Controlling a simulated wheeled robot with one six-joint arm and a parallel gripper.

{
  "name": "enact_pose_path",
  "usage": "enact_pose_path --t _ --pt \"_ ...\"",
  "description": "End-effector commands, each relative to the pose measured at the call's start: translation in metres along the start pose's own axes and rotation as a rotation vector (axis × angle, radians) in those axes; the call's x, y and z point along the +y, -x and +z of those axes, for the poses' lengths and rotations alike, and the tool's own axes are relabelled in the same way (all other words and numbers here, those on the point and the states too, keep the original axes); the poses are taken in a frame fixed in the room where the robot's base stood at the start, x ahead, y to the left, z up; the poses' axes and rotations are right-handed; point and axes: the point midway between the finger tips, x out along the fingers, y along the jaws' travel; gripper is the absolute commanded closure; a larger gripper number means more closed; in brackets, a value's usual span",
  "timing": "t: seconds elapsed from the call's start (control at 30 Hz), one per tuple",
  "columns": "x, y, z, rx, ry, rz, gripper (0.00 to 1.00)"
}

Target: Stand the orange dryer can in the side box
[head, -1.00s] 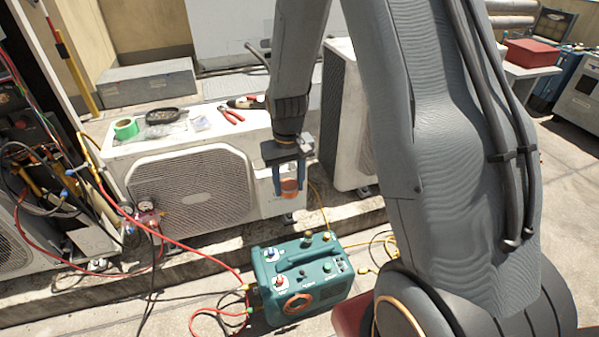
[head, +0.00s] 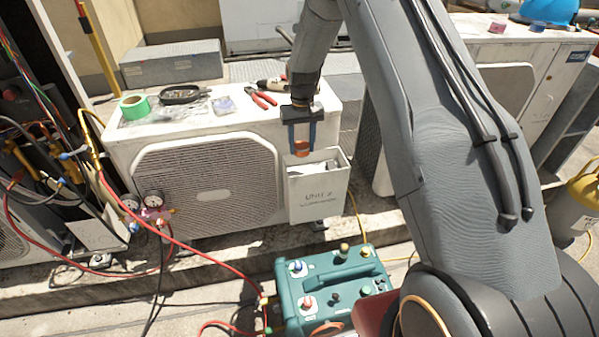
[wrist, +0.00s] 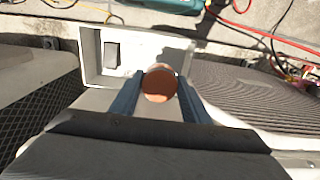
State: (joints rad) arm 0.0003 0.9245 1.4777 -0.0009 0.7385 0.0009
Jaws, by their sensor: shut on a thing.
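The orange dryer can (head: 301,148) is held between the two fingers of my gripper (head: 301,140), which is shut on it. The can hangs upright just above the open top of the side box (head: 318,195). The side box is a white, open-topped box on the right end of the condenser front, marked "UNIT 2". In the wrist view the can's round copper end (wrist: 159,84) shows between the fingers (wrist: 158,95). The box rim (wrist: 88,58) lies below and around it, with a small dark item inside on the left. The can's lower end is partly hidden.
The white condenser (head: 205,185) has green tape (head: 134,107), a dark tray (head: 181,94) and red pliers (head: 261,98) on top. A teal machine (head: 335,290) stands in front on the ground. Red hoses and gauges (head: 153,199) are at left.

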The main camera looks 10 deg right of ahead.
Motion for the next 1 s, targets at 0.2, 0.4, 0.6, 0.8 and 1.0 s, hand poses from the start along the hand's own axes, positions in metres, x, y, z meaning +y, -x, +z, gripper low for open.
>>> enact_pose_path --t 0.2,0.4,0.6,0.8,1.0 --pt "0.002 -0.038 0.001 -0.003 -0.002 0.0 0.81" --pt "0.001 -0.058 0.001 -0.002 -0.002 0.0 0.81" --pt "0.0 -0.078 0.001 -0.003 0.0 0.0 0.81" --pt "-0.001 -0.096 0.0 0.0 0.001 0.0 0.81" --pt "-0.001 -0.096 0.0 0.0 0.001 0.0 0.81"
